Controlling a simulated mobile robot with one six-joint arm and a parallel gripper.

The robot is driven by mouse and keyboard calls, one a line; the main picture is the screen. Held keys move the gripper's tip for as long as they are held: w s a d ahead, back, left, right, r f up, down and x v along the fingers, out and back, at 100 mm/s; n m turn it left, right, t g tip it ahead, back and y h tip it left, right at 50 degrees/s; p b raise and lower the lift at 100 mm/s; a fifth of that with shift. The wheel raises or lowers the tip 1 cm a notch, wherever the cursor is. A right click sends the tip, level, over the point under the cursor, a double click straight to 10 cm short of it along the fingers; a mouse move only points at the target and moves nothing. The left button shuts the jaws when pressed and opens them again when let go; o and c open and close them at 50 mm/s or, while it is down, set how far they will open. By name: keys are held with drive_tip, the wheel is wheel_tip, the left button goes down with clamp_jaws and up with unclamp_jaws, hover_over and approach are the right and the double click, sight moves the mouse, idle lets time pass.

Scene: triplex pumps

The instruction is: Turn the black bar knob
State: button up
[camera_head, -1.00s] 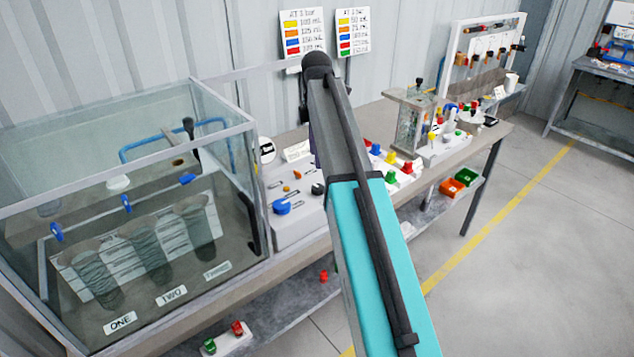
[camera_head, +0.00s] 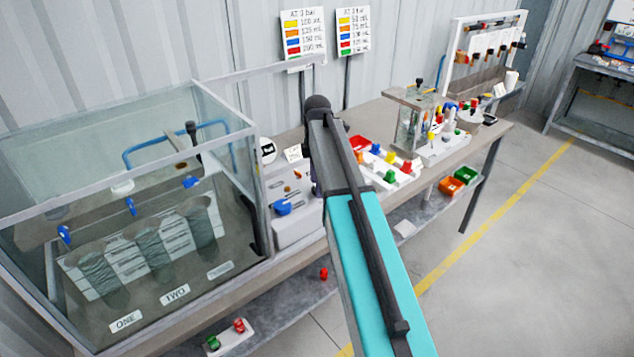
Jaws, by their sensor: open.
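The grey control box (camera_head: 297,232) stands on the bench just right of the glass tank. It carries a blue knob (camera_head: 283,207) and small orange knobs (camera_head: 289,188). The black bar knob is not visible now; my arm covers the right part of the box, where a dark knob showed earlier. My gripper is hidden behind my own arm links, so neither its jaws nor its contact with the box can be seen.
The glass tank (camera_head: 105,215) with blue valves fills the left. A white block with coloured knobs (camera_head: 391,174) and a clear-walled stand (camera_head: 412,118) stand farther right on the bench (camera_head: 358,122). The floor on the right is clear.

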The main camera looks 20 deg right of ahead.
drive_tip(key=shift+f, duration=0.4)
drive_tip(key=c, duration=1.1)
drive_tip(key=shift+o, duration=0.2)
